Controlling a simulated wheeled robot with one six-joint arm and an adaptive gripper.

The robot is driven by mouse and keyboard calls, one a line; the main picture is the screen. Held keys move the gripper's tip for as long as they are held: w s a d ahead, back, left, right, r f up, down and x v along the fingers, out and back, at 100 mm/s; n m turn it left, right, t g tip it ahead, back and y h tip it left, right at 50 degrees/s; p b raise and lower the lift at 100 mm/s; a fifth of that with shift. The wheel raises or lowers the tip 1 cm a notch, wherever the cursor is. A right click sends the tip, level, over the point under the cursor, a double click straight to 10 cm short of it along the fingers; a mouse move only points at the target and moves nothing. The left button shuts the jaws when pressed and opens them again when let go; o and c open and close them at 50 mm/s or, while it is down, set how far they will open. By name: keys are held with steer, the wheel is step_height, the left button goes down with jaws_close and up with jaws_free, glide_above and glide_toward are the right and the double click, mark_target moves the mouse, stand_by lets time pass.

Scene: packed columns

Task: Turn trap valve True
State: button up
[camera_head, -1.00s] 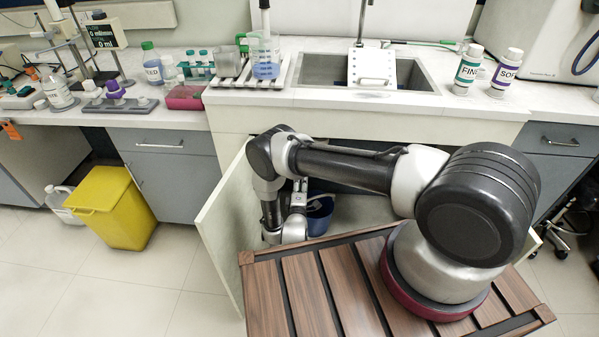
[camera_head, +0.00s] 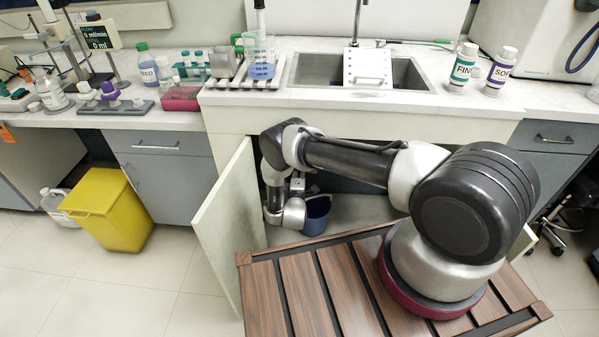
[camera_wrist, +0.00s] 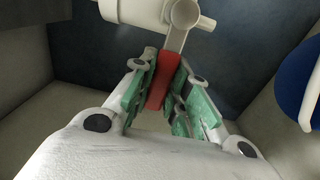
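The trap valve has a red handle (camera_wrist: 162,82) that hangs from a grey hub on a white pipe (camera_wrist: 135,10) in the wrist view. My gripper (camera_wrist: 165,90), with green finger pads, has the red handle between its fingers. The pads lie close against both sides of the handle, and it looks gripped. In the head view my arm reaches down into the open cabinet under the sink. The valve and my fingertips cannot be made out clearly there.
An open cabinet door (camera_head: 228,225) stands left of my arm. A blue bucket (camera_head: 316,215) is inside the cabinet, right of my wrist; its blue side also shows in the wrist view (camera_wrist: 296,75). The sink (camera_head: 320,70) and counter are above. A yellow bin (camera_head: 110,210) stands on the floor at left.

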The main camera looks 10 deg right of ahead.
jaws_close()
steer(key=r+m, duration=0.1)
steer(key=m, duration=0.1)
steer(key=r+m, duration=0.1)
steer(key=m, duration=0.1)
steer(key=shift+s+d+r, duration=0.1)
steer(key=shift+d, duration=0.1)
steer(key=m, duration=0.1)
steer(key=r+m, duration=0.1)
steer(key=shift+s+d+r+m, duration=0.1)
steer(key=shift+d+r+m, duration=0.05)
steer(key=shift+d+m, duration=0.2)
steer(key=m, duration=0.1)
steer(key=d+r+m, duration=0.1)
steer(key=shift+s+m, duration=0.15)
steer(key=shift+m, duration=0.2)
steer(key=shift+s+d+r+m, duration=0.25)
steer(key=shift+d+m, duration=0.4)
steer(key=shift+m, duration=0.8)
steer(key=shift+s+d+r+m, duration=0.25)
steer(key=shift+d+m, duration=0.4)
steer(key=shift+m, duration=0.75)
steer(key=shift+s+d+r+m, duration=0.25)
steer(key=shift+d+m, duration=0.4)
steer(key=shift+m, duration=0.8)
